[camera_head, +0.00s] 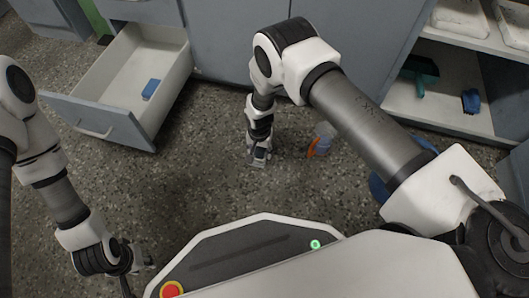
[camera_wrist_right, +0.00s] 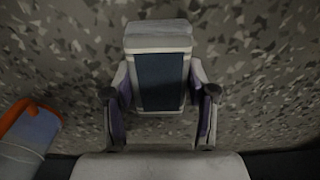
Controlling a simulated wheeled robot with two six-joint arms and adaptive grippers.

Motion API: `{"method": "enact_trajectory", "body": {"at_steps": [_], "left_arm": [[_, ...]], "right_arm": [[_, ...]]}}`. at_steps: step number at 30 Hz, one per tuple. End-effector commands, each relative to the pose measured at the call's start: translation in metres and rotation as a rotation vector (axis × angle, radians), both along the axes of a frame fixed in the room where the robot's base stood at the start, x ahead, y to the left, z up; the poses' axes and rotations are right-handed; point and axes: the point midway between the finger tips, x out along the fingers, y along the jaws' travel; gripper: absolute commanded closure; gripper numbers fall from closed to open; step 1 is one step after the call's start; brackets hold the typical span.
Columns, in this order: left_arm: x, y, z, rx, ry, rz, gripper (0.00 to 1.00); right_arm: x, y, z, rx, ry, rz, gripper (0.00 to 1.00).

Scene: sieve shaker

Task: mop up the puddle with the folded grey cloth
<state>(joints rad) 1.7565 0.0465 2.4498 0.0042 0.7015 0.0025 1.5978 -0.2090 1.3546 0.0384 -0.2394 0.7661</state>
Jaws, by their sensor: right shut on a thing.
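The folded grey cloth (camera_wrist_right: 158,38) shows in the right wrist view as a pale grey pad between and beyond the fingers. My right gripper (camera_wrist_right: 160,100) is shut on it. In the head view my right gripper (camera_head: 259,153) points down, low at the floor, with the cloth (camera_head: 257,163) at its tips; I cannot tell whether the cloth touches the floor. I cannot make out the puddle's outline on the speckled floor. My left gripper (camera_head: 138,272) is at the lower left of the head view, open and empty.
An open drawer (camera_head: 90,125) holds a blue block (camera_head: 150,88). A low shelf (camera_head: 440,115) holds a green tool (camera_head: 421,69) and a blue brush (camera_head: 470,100).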

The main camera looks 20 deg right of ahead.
Motion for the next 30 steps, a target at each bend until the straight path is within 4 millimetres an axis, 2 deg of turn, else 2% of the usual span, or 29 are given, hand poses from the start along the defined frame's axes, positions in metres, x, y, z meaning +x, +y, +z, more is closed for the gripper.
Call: {"method": "enact_trajectory", "body": {"at_steps": [1,6,18,26,30], "left_arm": [[0.000,0.000,-0.008,0.000,0.000,0.000,0.64],[0.000,0.000,-0.009,0.000,0.000,0.000,0.64],[0.000,0.000,0.012,0.000,0.000,0.000,0.64],[0.000,0.000,0.011,0.000,0.000,0.000,0.64],[0.000,0.000,0.017,0.000,0.000,0.000,0.64]], "right_arm": [[0.003,0.005,-0.005,0.001,-0.003,0.002,0.83],[0.006,0.010,-0.002,0.001,-0.002,0.001,0.83],[-0.014,-0.017,0.001,0.001,0.004,0.000,0.83],[-0.015,-0.020,0.000,0.000,0.002,0.000,0.83],[-0.014,-0.020,0.007,0.000,0.001,0.000,0.83]]}}
